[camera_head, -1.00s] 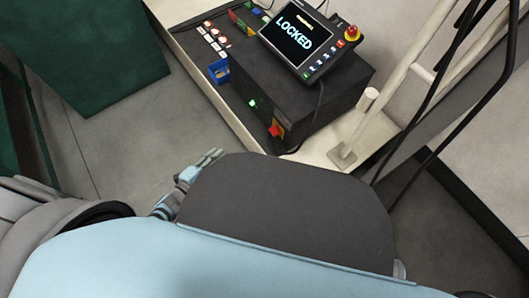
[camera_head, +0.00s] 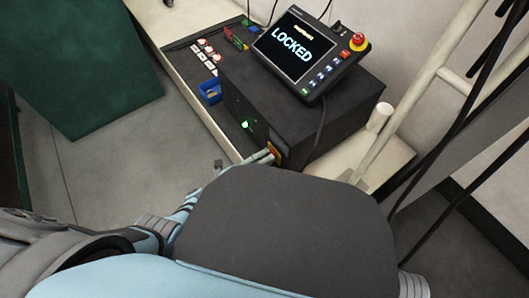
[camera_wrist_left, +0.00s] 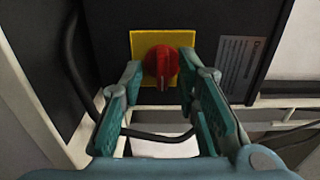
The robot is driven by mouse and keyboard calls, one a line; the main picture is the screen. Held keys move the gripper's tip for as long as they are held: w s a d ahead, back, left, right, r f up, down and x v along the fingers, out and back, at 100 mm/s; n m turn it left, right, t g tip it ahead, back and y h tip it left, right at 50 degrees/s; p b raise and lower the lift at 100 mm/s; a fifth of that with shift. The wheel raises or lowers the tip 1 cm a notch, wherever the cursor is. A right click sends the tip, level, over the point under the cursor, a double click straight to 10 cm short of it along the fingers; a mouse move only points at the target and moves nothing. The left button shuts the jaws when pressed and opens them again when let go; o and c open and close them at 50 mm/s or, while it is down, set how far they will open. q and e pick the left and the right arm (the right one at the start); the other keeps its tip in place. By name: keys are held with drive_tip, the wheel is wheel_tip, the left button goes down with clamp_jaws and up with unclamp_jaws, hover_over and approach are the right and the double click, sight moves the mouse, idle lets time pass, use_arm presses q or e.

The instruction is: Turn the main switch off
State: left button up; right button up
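The main switch is a red rotary knob (camera_wrist_left: 160,66) on a yellow plate (camera_wrist_left: 146,42), on the face of a dark control box (camera_head: 300,112). In the head view the yellow plate's edge (camera_head: 277,151) shows, with the knob mostly hidden by my gripper. My left gripper (camera_head: 246,160) reaches to the switch. In the left wrist view its two fingers (camera_wrist_left: 162,84) stand apart on either side of the knob, with a gap visible around it; whether they touch it I cannot tell. My right gripper is not in view.
A pendant (camera_head: 310,52) reading LOCKED, with a red emergency button (camera_head: 358,41), lies on the box. A blue bin (camera_head: 209,91) and red-and-white tags (camera_head: 207,52) are left of it. Pale posts (camera_head: 436,75) and black cables stand right. A green panel (camera_head: 82,62) is at left.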

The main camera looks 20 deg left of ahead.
use_arm(q)
drive_tip(key=shift+w, duration=0.1)
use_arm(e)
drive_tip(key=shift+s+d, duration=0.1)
use_arm(q)
drive_tip(key=shift+a, duration=0.2)
clamp_jaws()
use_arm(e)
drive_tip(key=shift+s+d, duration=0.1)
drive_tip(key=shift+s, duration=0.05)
